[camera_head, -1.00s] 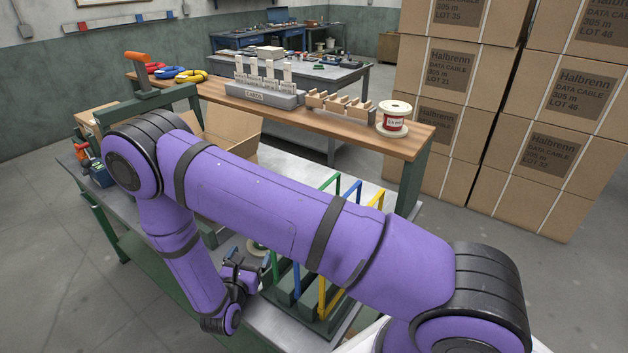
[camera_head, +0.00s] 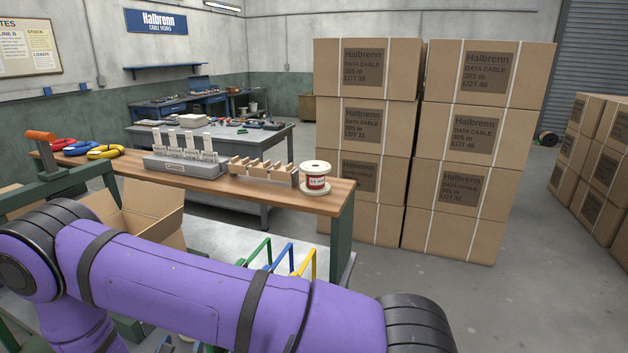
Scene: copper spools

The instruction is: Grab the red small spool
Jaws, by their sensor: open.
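My purple arm (camera_head: 190,295) crosses the bottom of the view, in front of and below the shelf. My gripper is below the picture's edge, out of sight.
On the shelf are a wooden slotted rack (camera_head: 262,169), a grey holder with upright cards (camera_head: 186,165) and coloured coils (camera_head: 105,152). An open carton (camera_head: 145,212) and coloured hoops (camera_head: 290,259) lie below.

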